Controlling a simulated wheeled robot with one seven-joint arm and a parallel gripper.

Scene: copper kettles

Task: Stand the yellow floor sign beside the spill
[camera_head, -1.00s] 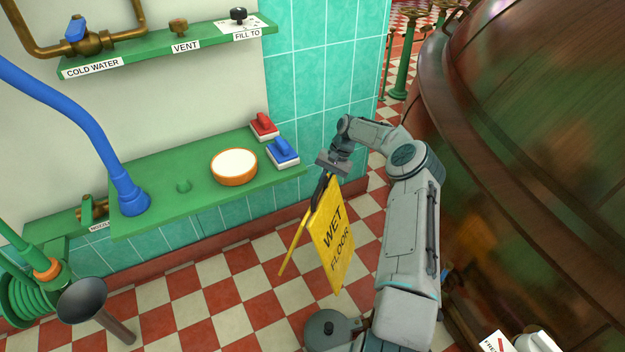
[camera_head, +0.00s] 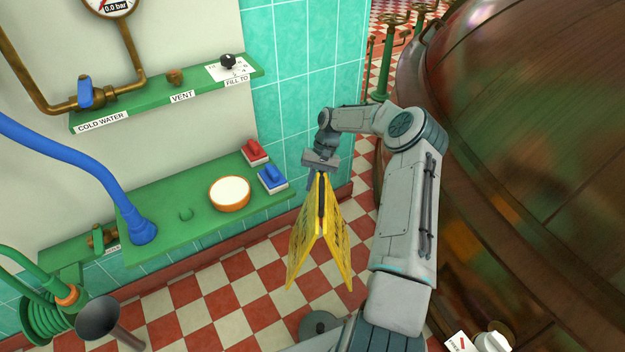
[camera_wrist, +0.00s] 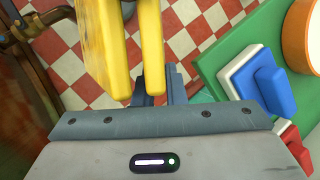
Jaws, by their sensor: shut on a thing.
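The yellow floor sign (camera_head: 338,238) hangs from my gripper (camera_head: 319,178) in the head view, its two panels spread like a tent and seen nearly edge-on. My gripper is shut on the sign's top edge. In the wrist view the sign's yellow panels (camera_wrist: 150,45) run up from between the fingers, and part of the grip is hidden behind my gripper's body. I cannot tell how far the sign's feet are from the floor. I do not see a spill in these frames.
A green shelf (camera_head: 165,222) on the left wall holds a white-topped round tub (camera_head: 229,192), a red block (camera_head: 254,151) and a blue block (camera_head: 272,178). A large copper kettle (camera_head: 520,130) fills the right. Checkered floor (camera_head: 240,285) lies open below the shelf.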

